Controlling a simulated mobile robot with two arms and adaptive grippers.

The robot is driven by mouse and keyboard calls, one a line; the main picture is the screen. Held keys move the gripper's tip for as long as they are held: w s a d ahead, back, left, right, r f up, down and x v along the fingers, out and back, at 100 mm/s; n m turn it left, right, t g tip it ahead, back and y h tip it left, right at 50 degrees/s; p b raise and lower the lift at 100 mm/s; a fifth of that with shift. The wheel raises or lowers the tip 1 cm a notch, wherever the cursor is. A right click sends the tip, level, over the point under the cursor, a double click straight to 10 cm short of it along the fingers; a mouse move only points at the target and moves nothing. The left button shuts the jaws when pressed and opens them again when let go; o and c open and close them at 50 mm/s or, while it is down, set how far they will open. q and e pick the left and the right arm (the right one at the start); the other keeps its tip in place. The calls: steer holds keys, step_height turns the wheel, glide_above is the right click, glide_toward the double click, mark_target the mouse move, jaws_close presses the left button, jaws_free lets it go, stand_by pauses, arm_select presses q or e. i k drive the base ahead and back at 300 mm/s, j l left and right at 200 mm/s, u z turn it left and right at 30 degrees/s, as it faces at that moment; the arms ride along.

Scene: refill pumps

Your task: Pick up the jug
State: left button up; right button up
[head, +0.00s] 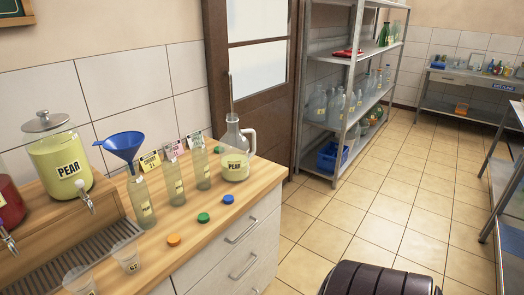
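The clear glass jug (235,160) stands upright on the wooden counter (262,180), near its far right end. It has a side handle on the right, a PEAR label and pale yellow liquid in its lower part. A thin grey rod rises from its narrow neck. Neither of my grippers shows in the head view, and nothing is touching the jug.
Several bottles stand left of the jug; the nearest (142,205) holds a blue funnel (122,146). Coloured caps, including a green cap (203,217), lie along the front. A PEAR dispenser (60,165) is at left. A metal shelf (350,75) stands beyond; tiled floor (385,205) is clear.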

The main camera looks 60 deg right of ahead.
mark_target(235, 156)
steer(key=z, duration=1.65)
